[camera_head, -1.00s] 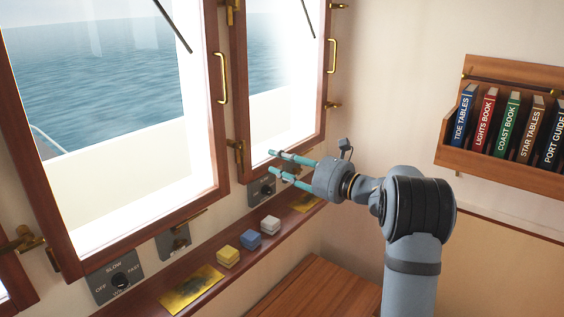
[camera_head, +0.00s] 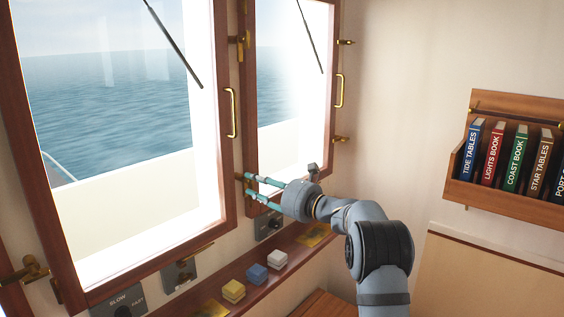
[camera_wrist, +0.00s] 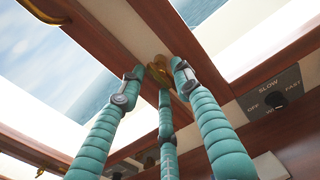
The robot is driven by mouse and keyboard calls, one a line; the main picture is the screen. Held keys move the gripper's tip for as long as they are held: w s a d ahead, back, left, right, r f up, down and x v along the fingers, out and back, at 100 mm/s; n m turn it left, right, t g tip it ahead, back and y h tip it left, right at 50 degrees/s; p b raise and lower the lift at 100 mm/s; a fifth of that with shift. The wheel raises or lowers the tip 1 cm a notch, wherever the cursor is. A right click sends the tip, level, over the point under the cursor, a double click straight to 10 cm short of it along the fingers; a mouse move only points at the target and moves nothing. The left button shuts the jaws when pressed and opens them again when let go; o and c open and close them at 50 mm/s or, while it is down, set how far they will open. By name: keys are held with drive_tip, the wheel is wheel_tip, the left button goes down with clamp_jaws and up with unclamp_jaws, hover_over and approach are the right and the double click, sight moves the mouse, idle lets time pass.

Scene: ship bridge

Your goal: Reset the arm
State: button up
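My gripper (camera_head: 249,185) has three teal, ribbed fingers. No object is held between the fingers. My arm is stretched out over the ledge, bent at the elbow.
The wooden ledge (camera_head: 205,294) below carries yellow (camera_head: 233,290), blue (camera_head: 257,274) and white (camera_head: 278,259) blocks. A bookshelf (camera_head: 510,206) hangs right. The wall between is bare.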

drive_tip(key=shift+w+a, duration=0.35)
drive_tip(key=shift+a, duration=0.1)
drive_tip(key=shift+d, duration=0.1)
